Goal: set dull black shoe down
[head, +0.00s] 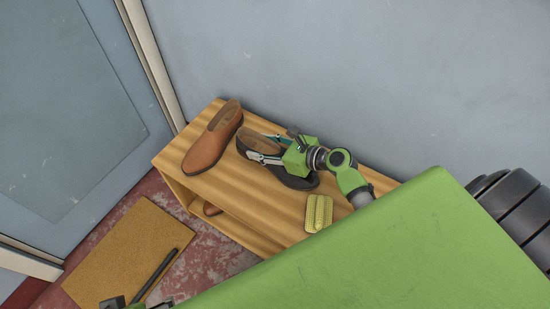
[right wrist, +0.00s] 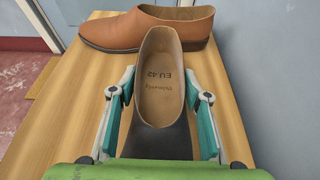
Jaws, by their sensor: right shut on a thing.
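The dull black shoe (head: 301,183) is on or just above the wooden bench top, right of the brown shoe (head: 214,139); I cannot tell whether its sole touches. My right gripper (head: 259,147) is shut on it, one finger on each side of the heel opening. In the right wrist view the black shoe (right wrist: 160,142) shows its tan insole between the teal finger pads, with the brown shoe (right wrist: 150,30) crosswise beyond. Green and black parts at the bottom edge may be my left gripper (head: 135,302); its jaws do not show clearly.
The wooden bench (head: 240,205) stands against the grey wall, with something brown on its lower shelf (head: 211,209). A yellow ribbed block (head: 319,213) lies on top near the front edge. A tan mat (head: 125,255) lies on the red floor, with a dark rod (head: 160,272) over it.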

